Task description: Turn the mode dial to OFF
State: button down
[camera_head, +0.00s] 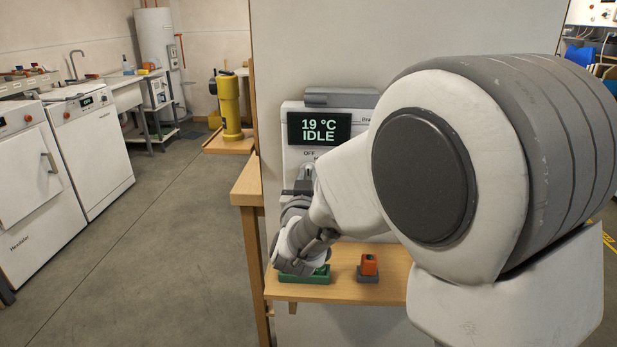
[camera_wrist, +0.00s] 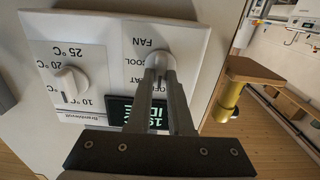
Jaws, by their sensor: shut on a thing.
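The thermostat (camera_head: 293,107) is a white panel on a pale wall; its dark display (camera_head: 319,128) reads "19 °C IDLE". The OFF label (camera_head: 309,153) shows just below the display. In the wrist view the panel is upside down. The mode dial (camera_wrist: 160,62) is a light round knob there, with FAN, COOL, a partly hidden HEAT label and OFF around it. My gripper (camera_wrist: 161,76) is shut on the mode dial, one finger on each side. The fingers partly cover the knob, and I cannot tell which label it points to.
A white temperature dial (camera_wrist: 69,85), marked in °C, sits beside the mode dial. A wooden shelf (camera_head: 335,291) below holds a green tray (camera_head: 303,278) and an orange item (camera_head: 369,265) on a grey base. A yellow cylinder (camera_head: 229,104) stands left; the floor there is clear.

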jog(key=c, duration=0.8)
grip_release()
jog(key=shift+s, duration=0.15)
jog(key=shift+s+a+b, duration=0.15)
jog(key=shift+s+b, duration=1.05)
jog(key=shift+s, duration=3.1)
jog(key=shift+s+a+b, duration=0.15)
jog(key=shift+s+b, duration=1.05)
jog(key=shift+s, duration=3.1)
